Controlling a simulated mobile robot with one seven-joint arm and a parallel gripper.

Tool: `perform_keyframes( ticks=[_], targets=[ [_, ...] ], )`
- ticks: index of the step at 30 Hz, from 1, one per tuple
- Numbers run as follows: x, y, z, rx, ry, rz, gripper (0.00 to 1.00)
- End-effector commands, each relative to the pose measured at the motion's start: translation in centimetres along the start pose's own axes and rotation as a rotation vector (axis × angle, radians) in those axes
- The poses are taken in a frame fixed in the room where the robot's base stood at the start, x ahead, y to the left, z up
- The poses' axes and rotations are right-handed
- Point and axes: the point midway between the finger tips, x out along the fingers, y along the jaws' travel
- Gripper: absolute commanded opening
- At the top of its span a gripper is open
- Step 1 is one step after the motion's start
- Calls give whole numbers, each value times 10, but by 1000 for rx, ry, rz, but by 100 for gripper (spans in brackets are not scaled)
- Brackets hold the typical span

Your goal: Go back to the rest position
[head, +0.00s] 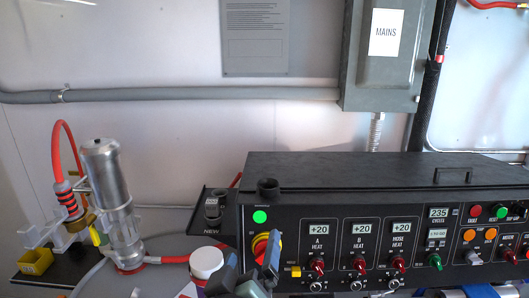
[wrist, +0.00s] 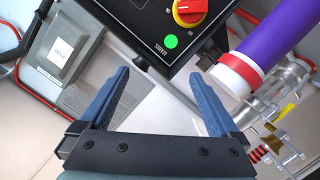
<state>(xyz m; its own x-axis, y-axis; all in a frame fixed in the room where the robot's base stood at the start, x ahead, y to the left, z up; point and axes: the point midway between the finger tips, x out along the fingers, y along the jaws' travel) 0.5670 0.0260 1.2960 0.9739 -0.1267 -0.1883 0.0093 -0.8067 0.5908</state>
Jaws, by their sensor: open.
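My gripper (head: 250,270) shows at the bottom centre of the head view, in front of the left end of the black control panel (head: 340,235). In the wrist view my gripper (wrist: 160,76) has its two blue fingers spread wide with nothing between them. Beyond the fingertips are the panel's red and yellow rotary switch (wrist: 189,10) and a green dot (wrist: 171,41). The switch (head: 268,244) is partly hidden by a finger in the head view. My arm is mostly out of view.
A white-capped container (head: 206,262) stands just left of my gripper; its purple body (wrist: 275,35) shows in the wrist view. A grey MAINS box (head: 385,85) hangs on the wall.

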Motion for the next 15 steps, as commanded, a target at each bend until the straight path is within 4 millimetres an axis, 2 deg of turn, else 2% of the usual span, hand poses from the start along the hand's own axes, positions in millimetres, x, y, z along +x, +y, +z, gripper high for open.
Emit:
perform_keyframes(
  ticks=[1, 5, 6, 9, 12, 15],
  targets=[
    [-5, 25, -29, 69, 84, 39, 98],
    [-34, 89, -102, 261, 333, 119, 98],
    [-47, 108, -122, 315, 413, 140, 98],
    [-86, 153, -166, 435, 609, 178, 98],
    [-126, 187, -196, 525, 779, 198, 98],
    [-159, 209, -215, 583, 905, 204, 98]
  ],
)
